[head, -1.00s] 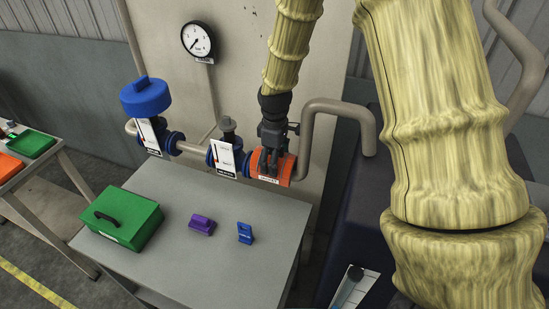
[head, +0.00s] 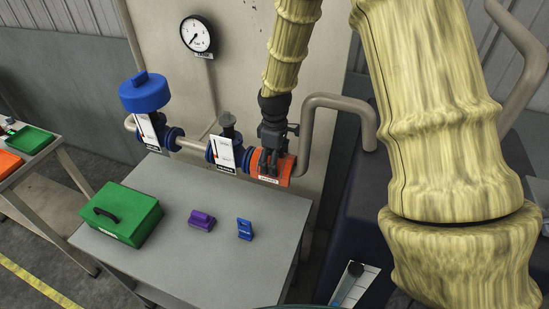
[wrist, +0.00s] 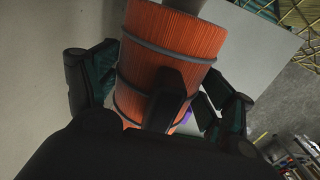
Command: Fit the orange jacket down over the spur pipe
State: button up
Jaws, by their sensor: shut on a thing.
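The orange jacket (head: 286,172) is a short ribbed sleeve with a white label, at the right end of the pipe run, just right of the second valve (head: 226,152).
A tagged valve with a blue cap (head: 145,93) is at the left, below a pressure gauge (head: 196,34). The grey table (head: 185,265) holds a green box (head: 122,215), a purple block (head: 202,220) and a blue block (head: 244,229). A bent pipe (head: 305,125) rises right of the jacket.

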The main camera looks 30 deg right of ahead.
jog(key=shift+f, duration=0.5)
jog(key=o, duration=1)
jog(key=shift+o, duration=0.2)
jog(key=shift+r, duration=0.1)
jog(key=shift+r+p, duration=1.85)
jog(key=shift+r, duration=0.55)
jog(key=shift+r+p, duration=0.4)
jog(key=shift+r, duration=1.65)
